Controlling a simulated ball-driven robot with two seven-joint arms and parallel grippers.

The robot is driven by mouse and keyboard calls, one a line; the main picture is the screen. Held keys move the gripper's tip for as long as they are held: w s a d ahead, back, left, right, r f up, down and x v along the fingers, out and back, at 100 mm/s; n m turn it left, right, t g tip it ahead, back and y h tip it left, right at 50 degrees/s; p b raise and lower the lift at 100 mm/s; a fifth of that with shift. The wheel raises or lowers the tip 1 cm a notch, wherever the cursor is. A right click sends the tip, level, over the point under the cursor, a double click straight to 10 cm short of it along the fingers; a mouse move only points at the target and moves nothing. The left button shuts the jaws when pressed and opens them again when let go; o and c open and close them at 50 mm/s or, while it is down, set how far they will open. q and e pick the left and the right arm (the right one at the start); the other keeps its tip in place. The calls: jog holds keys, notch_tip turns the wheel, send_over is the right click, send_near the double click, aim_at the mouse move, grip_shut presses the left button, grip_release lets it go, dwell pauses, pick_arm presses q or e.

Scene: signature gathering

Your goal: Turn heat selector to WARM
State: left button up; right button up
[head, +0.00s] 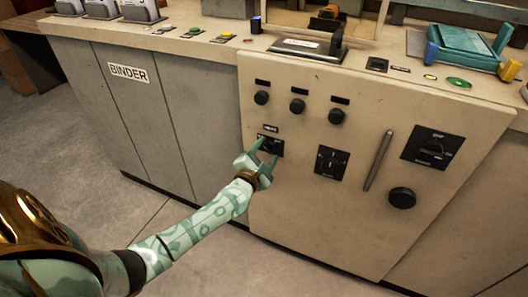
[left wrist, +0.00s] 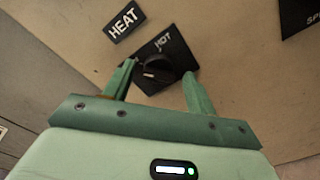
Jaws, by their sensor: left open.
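The heat selector (left wrist: 160,70) is a black knob on a black plate under a HEAT label (left wrist: 124,20). The word HOT shows on the plate's upper part; any other marks are hidden or unreadable. In the head view the selector's plate (head: 277,146) is on the left of the beige panel, partly covered by my gripper. My left gripper (head: 263,152) is open, with its green fingers on either side of the knob. It also shows in the left wrist view (left wrist: 160,84). I cannot tell whether the fingers touch the knob. My right gripper is not in view.
The beige panel (head: 300,215) also carries several round knobs above, a second selector (head: 332,162), a slanted lever (head: 378,160), a round knob (head: 402,197) and a large switch (head: 432,147). A grey cabinet labelled BINDER (head: 128,72) stands to the left.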

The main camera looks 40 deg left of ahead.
pick_arm(q)
jog(key=p+v, duration=0.3)
jog(key=v, duration=1.3)
jog(key=shift+p, duration=0.35)
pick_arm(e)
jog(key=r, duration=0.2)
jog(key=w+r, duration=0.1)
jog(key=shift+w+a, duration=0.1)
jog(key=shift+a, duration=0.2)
pick_arm(q)
jog(key=shift+s+d, duration=0.15)
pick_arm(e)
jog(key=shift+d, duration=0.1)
